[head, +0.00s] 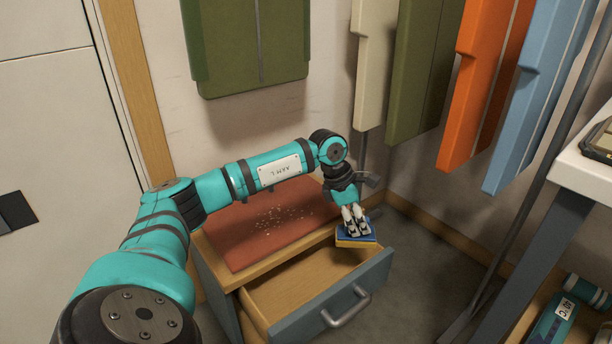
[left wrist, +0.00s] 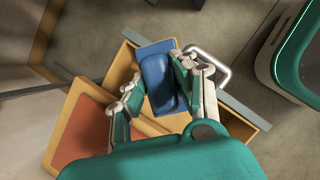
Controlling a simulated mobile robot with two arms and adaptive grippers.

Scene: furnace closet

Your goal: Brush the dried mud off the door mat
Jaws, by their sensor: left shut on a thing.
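The door mat (head: 265,228) is a flat reddish-brown sheet on top of a low wooden cabinet, with pale dried mud crumbs (head: 283,216) scattered near its middle. It also shows in the left wrist view (left wrist: 84,128). My left gripper (head: 356,226) is shut on a blue brush (head: 357,239) with a yellowish underside, held beyond the mat's right edge, near the open drawer. In the left wrist view the blue brush (left wrist: 158,82) sits between the fingers of my left gripper (left wrist: 158,72). My right gripper is not in view.
The cabinet's drawer (head: 345,305) is pulled open, with a grey handle sticking out. Cream, green, orange (head: 480,80) and blue (head: 535,95) panels hang at the back right. A white shelf (head: 580,165) stands at the right. Grey floor (head: 425,255) is clear beyond the drawer.

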